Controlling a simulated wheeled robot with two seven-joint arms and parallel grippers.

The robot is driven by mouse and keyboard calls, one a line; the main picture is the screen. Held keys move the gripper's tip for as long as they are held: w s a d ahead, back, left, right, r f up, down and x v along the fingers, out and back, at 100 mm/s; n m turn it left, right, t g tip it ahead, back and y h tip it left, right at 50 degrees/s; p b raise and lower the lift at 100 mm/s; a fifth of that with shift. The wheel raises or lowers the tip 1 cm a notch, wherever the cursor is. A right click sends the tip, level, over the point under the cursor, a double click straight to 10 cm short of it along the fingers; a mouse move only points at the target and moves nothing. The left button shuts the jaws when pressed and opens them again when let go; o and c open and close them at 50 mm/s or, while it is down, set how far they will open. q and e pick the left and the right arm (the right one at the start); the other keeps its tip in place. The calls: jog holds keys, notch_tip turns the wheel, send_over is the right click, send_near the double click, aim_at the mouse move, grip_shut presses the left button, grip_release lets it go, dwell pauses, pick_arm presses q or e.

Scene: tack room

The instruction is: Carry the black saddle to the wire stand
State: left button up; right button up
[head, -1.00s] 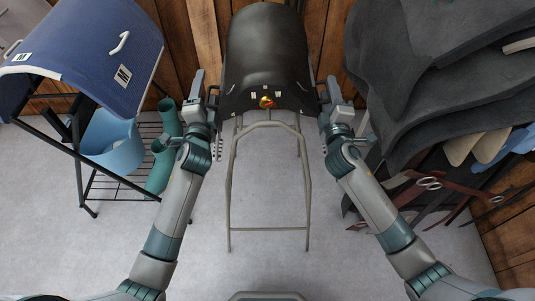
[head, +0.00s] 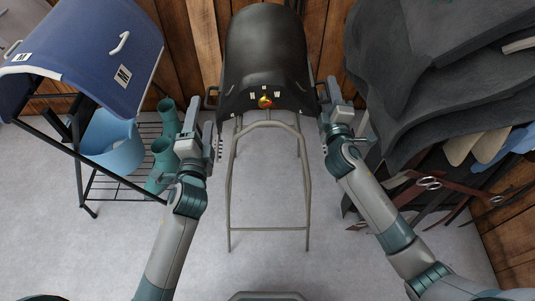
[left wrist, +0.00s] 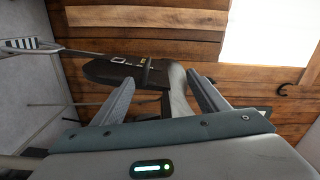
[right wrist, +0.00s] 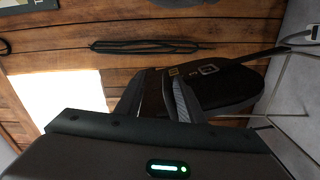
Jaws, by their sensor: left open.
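The black saddle (head: 265,55) sits over the top end of the grey wire stand (head: 231,190), with a red and yellow badge on its near edge. How its underside meets the stand is hidden. My left gripper (head: 217,133) is open and empty, below and left of the saddle, clear of its small left side handle (head: 211,98). The left wrist view shows the saddle (left wrist: 120,72) beyond the spread fingers. My right gripper (head: 328,98) is at the saddle's right side. In the right wrist view its fingers are fairly close together with dark saddle material (right wrist: 152,95) between them.
A plank wall stands behind. The floor in front is clear.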

pick_arm(q)
jog(key=shift+s, duration=0.75)
pick_arm(e)
jog(key=shift+r, duration=0.15)
jog(key=o, duration=0.9)
jog(key=shift+s, duration=0.1)
jog(key=shift+s, duration=0.55)
jog(key=s, duration=1)
jog(key=shift+s+d+f, duration=0.1)
jog(key=shift+s+f, duration=0.1)
jog(key=shift+s, duration=0.15)
